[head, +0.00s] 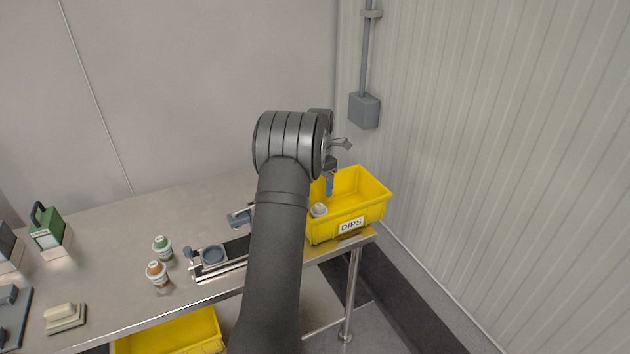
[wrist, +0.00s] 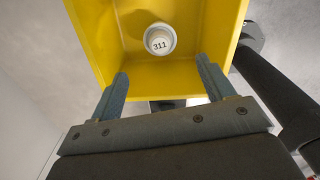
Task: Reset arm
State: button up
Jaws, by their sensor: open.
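My gripper (wrist: 162,88) is open and empty in the wrist view, with its two fingers spread over the near edge of the yellow bin. In the head view, my gripper (head: 329,185) points down at the yellow bin labelled DIPS (head: 370,213); my arm hides part of it. A white-lidded cup marked 311 (wrist: 160,39) stands inside the bin, beyond the fingertips and apart from them. The cup also shows in the head view (head: 319,210), near the bin's left side.
Left of my arm, a conveyor fixture (head: 214,257) sits on the steel table (head: 120,245). A green-lidded cup (head: 162,248) and an orange-lidded cup (head: 157,273) stand beside it. A green device (head: 46,228) is farther left. A ribbed wall (head: 480,130) rises at right.

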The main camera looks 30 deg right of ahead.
aim_at(319, 209)
notch_tip(319, 209, down, 12)
jog(key=shift+f, duration=0.1)
jog(key=shift+r, duration=1.85)
